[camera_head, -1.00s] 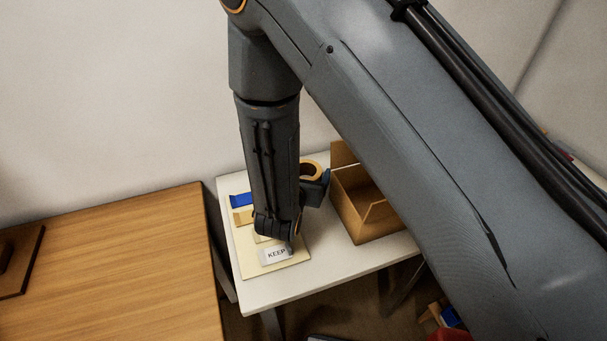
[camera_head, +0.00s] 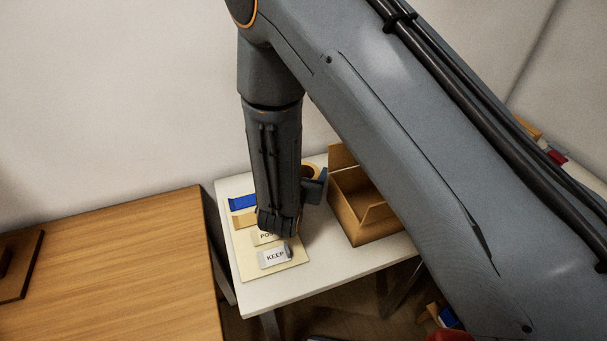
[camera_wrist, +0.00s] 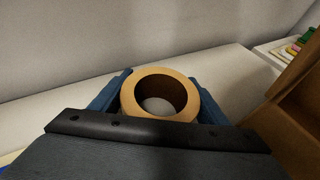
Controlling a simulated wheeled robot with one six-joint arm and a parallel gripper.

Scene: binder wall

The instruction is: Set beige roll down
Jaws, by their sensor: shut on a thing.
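The beige roll (camera_wrist: 130,94) is a thick ring, seen in the wrist view with its hole facing the camera. My gripper (camera_wrist: 162,94) is shut on it, with a blue finger on each side. In the head view my gripper (camera_head: 315,186) is over the white table (camera_head: 285,296), between the card board and the cardboard box. Only part of the roll (camera_head: 311,168) shows there, behind the gripper. I cannot tell whether the roll touches the table.
An open cardboard box (camera_head: 362,222) stands right of my gripper. A cream board (camera_head: 246,269) with a KEEP card (camera_head: 275,258), a partly hidden card and a blue strip (camera_head: 243,202) lies on the left. A wooden desk (camera_head: 120,270) is further left. A wall stands behind.

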